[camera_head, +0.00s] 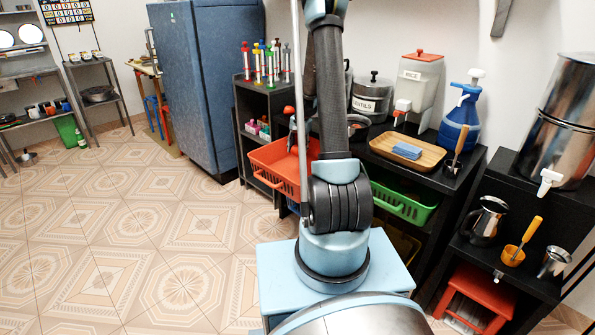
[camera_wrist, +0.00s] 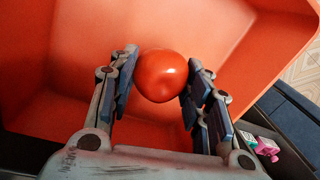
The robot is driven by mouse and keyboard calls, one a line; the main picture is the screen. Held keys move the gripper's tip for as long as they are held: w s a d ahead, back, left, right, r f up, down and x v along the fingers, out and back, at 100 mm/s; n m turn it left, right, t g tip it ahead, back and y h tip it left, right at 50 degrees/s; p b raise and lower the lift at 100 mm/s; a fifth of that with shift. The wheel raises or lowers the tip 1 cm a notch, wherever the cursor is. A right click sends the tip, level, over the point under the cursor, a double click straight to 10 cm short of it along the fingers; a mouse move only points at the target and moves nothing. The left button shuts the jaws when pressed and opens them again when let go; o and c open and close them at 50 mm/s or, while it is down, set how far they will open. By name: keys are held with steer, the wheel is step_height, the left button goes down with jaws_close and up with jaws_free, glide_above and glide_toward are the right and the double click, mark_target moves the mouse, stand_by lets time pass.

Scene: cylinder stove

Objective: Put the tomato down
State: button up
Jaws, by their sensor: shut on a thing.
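A round, shiny red tomato (camera_wrist: 160,72) is held between the two fingers of my gripper (camera_wrist: 161,84) in the wrist view. The gripper is shut on it, with a finger at each side. Below and around the tomato is the inside of an orange-red basket (camera_wrist: 228,24). No other thing shows inside the visible part of it. How high the tomato is above the basket floor is hard to tell. In the head view the orange basket (camera_head: 265,160) sits on the black shelf, partly hidden by my arm.
A green basket (camera_head: 405,203) sits lower. A blue fridge (camera_head: 210,85) stands left.

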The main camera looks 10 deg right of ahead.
steer(key=shift+w+f, duration=0.15)
steer(key=shift+f, duration=0.15)
step_height(320, 180, down, 4)
steer(key=shift+w+d+r, duration=0.1)
glide_above(296, 175)
steer(key=shift+d+f, duration=0.15)
steer(key=shift+f, duration=1.25)
steer(key=shift+d+f, duration=0.15)
steer(key=shift+f, duration=1.2)
steer(key=shift+f, duration=0.6)
steer(key=o, duration=1.1)
